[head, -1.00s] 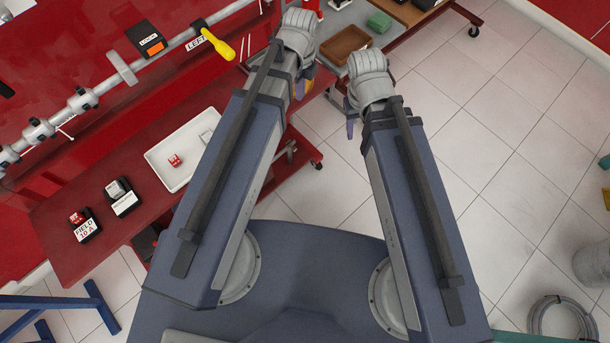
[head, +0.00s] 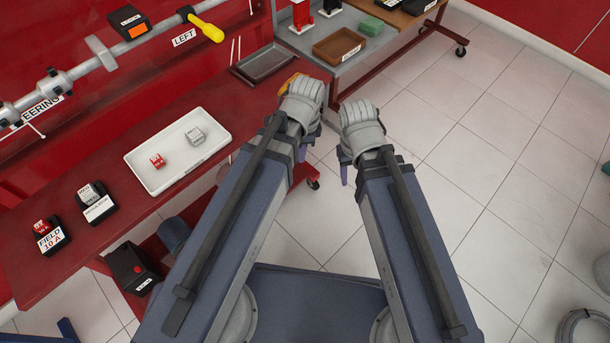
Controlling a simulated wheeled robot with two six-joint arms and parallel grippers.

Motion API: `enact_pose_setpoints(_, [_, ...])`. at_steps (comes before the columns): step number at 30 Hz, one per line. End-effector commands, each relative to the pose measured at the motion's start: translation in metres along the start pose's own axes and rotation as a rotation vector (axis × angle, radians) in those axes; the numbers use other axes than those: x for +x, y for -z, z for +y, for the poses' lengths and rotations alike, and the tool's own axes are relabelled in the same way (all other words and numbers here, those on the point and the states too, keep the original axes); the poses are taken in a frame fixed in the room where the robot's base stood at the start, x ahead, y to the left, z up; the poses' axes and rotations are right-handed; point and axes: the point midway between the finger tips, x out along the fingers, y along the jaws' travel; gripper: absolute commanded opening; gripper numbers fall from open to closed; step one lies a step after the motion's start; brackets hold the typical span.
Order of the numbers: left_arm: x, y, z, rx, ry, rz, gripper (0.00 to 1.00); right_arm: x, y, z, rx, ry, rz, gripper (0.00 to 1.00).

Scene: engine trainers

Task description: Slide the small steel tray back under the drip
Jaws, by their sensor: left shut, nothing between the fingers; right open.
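The small steel tray (head: 263,66), dark grey and shallow, lies on the red bench near its right end, below the wall. It looks empty. My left gripper (head: 291,84) is at the bench's right edge, just right of and nearer than the tray, with a gap between them in the picture. It is shut with nothing seen in it; the wrist hides most of its fingers, and a patch of orange shows beside it. My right gripper (head: 344,170) is open and empty over the floor, right of the bench. I cannot make out a drip.
A pipe with a yellow handle (head: 207,28) runs along the red wall above the bench. A white tray (head: 150,180) with a red and a grey block sits on the bench, left of my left arm. A cart with a brown tray (head: 340,46) stands at the back.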

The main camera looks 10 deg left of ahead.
Motion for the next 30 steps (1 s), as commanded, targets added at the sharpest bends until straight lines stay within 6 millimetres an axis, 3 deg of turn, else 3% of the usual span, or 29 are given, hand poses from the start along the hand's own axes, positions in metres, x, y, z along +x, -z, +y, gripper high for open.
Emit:
enact_pose_setpoints(1, [0.013,0.001,0.004,-0.033,0.001,-0.002,0.0,0.013,0.001,-0.001,0.0,0.0,0.0,0.5])
enact_pose_setpoints(7, [0.029,0.003,0.01,-0.142,0.003,-0.009,0.0,0.029,0.002,-0.003,0.0,0.0,0.0,0.5])
enact_pose_setpoints(23, [0.033,0.004,0.013,-0.195,0.004,-0.011,0.0,0.034,0.002,-0.003,0.0,0.0,0.0,0.5])
enact_pose_setpoints(26, [0.028,0.003,0.013,-0.202,0.004,-0.012,0.0,0.028,0.002,-0.003,0.0,0.0,0.0,0.5])
enact_pose_setpoints(30, [-0.006,0.002,0.019,-0.269,0.006,-0.015,0.0,-0.005,0.0,0.001,0.0,0.0,0.0,0.5])
